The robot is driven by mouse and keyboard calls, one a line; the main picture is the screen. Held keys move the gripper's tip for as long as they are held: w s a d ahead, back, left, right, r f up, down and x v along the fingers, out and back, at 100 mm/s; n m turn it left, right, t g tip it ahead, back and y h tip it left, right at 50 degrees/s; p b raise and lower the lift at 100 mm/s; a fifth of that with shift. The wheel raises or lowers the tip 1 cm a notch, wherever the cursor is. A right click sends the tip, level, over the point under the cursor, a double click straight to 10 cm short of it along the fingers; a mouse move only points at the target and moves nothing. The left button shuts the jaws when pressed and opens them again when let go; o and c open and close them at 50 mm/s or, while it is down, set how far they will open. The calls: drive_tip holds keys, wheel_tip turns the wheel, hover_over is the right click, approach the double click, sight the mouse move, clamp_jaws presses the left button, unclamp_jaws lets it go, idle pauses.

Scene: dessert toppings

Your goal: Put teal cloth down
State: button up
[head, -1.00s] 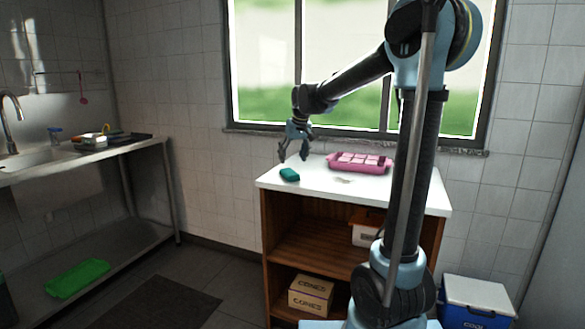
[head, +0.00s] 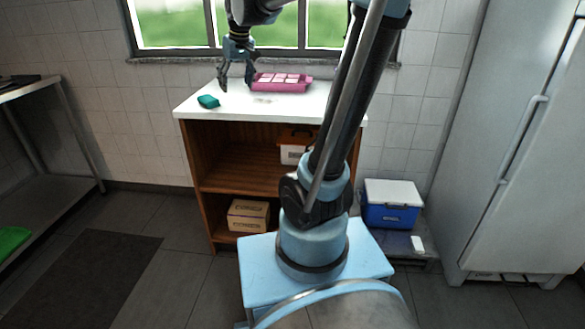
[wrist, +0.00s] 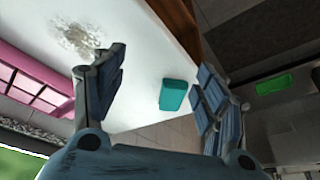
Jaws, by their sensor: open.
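The teal cloth (head: 208,101), a small folded block, lies on the white counter top (head: 190,108) near its left end. In the wrist view the teal cloth (wrist: 173,94) lies flat on the white surface, between the lines of my two fingers and apart from both. My gripper (head: 236,88) is open and empty, above the counter to the right of the cloth. In the wrist view my gripper's fingers (wrist: 160,85) are spread wide.
A pink tray (head: 282,88) with pale squares sits right of my gripper. Below are shelves with a cardboard box (head: 248,215). A blue cooler (head: 391,215) and a fridge (head: 500,150) stand to the right.

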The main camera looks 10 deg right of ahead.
drive_tip(key=s+d+f+m, duration=0.1)
drive_tip(key=s+d+f, duration=0.3)
drive_tip(key=s+f, duration=0.3)
drive_tip(key=s+d+f+m+g+h, duration=0.1)
drive_tip(key=s+d+f, duration=0.4)
drive_tip(key=s, duration=0.6)
drive_tip(key=s+d+f+m, duration=0.1)
drive_tip(key=s+d+f, duration=0.3)
drive_tip(key=s+f, duration=0.5)
drive_tip(key=shift+d+m+g, duration=0.3)
drive_tip(key=shift+d, duration=0.1)
drive_tip(key=shift+w+f, duration=0.15)
drive_tip(key=shift+w, duration=0.35)
drive_tip(key=shift+c, duration=0.2)
